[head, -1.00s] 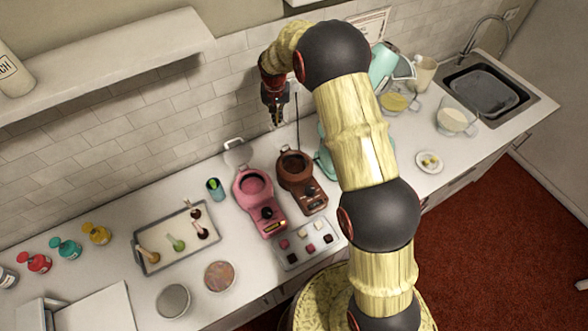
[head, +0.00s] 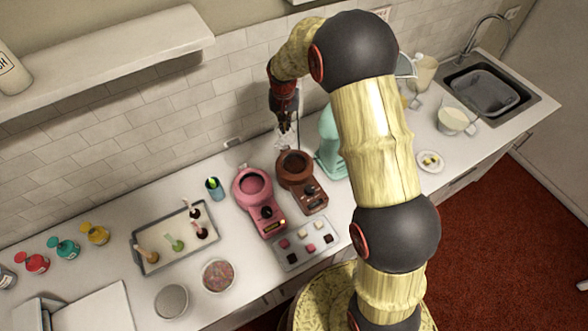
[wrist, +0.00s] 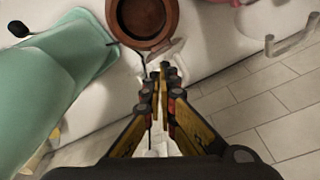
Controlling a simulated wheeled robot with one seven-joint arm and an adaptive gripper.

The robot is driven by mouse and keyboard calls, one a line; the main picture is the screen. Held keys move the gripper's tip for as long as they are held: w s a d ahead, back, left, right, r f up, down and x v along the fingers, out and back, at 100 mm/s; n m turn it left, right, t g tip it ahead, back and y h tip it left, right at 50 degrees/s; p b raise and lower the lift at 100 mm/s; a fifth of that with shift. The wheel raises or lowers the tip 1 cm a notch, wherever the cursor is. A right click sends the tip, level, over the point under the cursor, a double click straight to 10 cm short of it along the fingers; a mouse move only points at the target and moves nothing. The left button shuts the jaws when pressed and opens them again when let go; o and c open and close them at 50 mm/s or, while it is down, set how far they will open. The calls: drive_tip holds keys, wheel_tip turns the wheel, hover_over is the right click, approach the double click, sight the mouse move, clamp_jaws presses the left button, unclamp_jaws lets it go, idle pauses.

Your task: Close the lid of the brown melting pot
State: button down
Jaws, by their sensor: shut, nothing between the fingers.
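The brown melting pot (head: 297,168) stands on the counter in the head view, its round bowl open and its control base toward the front. Its bowl also shows at the top of the wrist view (wrist: 146,22). A pale, see-through piece (head: 286,140) behind the bowl looks like its raised lid, but its outline is hard to make out. My gripper (head: 285,128) points down, just behind and above the pot, close to that piece. In the wrist view my gripper's fingertips (wrist: 166,72) are together and empty, just short of the bowl's rim. Whether they touch the lid I cannot tell.
A pink melting pot (head: 253,185) stands close on the left. A mint-green appliance (head: 331,145) stands close on the right. The tiled wall (head: 180,120) rises behind. A tray of small sweets (head: 303,246) lies in front.

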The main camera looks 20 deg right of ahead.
drive_tip(key=s+d+f+b, duration=0.2)
drive_tip(key=s+f+b, duration=0.2)
drive_tip(key=s, duration=0.5)
drive_tip(key=shift+s+f+b, duration=0.15)
drive_tip(key=shift+f+b, duration=0.15)
drive_tip(key=shift+f, duration=0.5)
idle(0.6)
drive_tip(key=shift+a, duration=0.1)
drive_tip(key=s+r+p, duration=0.3)
drive_tip(key=r+p, duration=0.1)
drive_tip(key=r, duration=0.3)
drive_tip(key=shift+d+r, duration=0.25)
drive_tip(key=shift+d, duration=0.05)
idle(0.4)
